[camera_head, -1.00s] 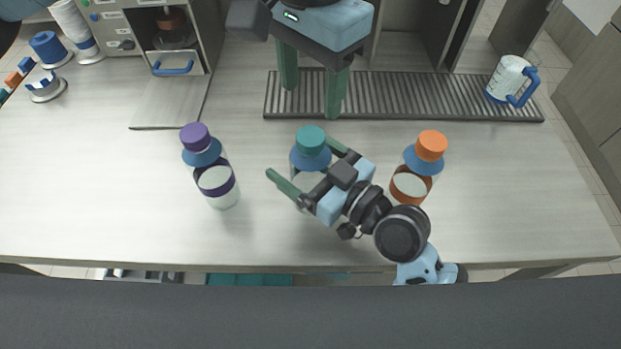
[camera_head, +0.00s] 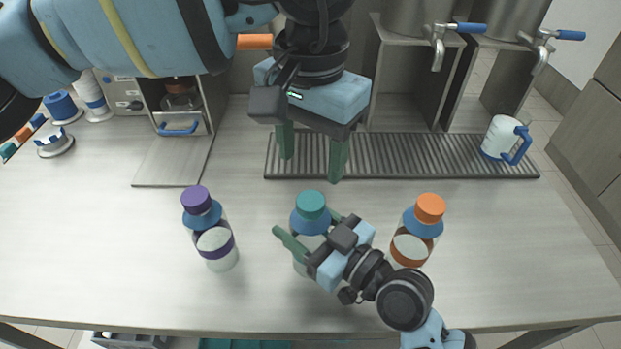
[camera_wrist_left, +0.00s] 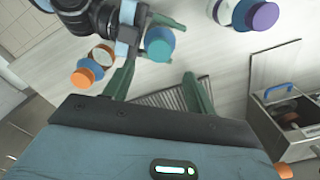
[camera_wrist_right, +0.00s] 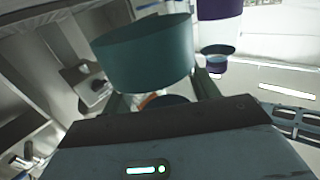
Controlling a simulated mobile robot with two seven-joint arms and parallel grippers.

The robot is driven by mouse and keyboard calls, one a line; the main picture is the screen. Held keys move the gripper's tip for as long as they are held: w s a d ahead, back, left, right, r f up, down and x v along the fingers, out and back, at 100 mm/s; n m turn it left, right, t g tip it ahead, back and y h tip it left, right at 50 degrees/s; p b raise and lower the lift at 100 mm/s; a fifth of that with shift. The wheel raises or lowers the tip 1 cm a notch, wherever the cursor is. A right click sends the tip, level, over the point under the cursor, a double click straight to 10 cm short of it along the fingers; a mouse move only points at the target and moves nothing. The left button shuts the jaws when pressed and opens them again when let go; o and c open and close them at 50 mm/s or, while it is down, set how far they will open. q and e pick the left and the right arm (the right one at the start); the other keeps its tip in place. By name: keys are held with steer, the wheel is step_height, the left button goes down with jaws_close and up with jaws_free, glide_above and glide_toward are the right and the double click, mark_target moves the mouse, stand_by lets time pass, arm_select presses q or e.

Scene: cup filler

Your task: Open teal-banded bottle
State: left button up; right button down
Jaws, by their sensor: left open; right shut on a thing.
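The teal-banded bottle (camera_head: 302,258) stands upright in the middle of the counter, with a teal cap (camera_head: 311,204) above a blue collar. The cap also shows in the left wrist view (camera_wrist_left: 159,43) and large in the right wrist view (camera_wrist_right: 145,55). My right gripper (camera_head: 305,226) is shut around the bottle's body below the cap, from the front right. The fingers hide part of the body, including its band. My left gripper (camera_head: 312,168) points down, open and empty, behind and above the cap and apart from it. Its fingers also show in the left wrist view (camera_wrist_left: 160,74).
A purple-capped bottle (camera_head: 215,243) stands to the left and an orange-capped bottle (camera_head: 411,248) close to the right. A ribbed drip tray (camera_head: 440,155) lies behind, with a blue-handled cup (camera_head: 500,137) at its right end. Taps (camera_head: 438,50) hang at the back right.

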mark_target(310, 200)
arm_select(q)
steer(key=n, duration=0.7)
steer(key=shift+f, duration=4.05)
steer(key=c, duration=1)
steer(key=shift+c, duration=0.2)
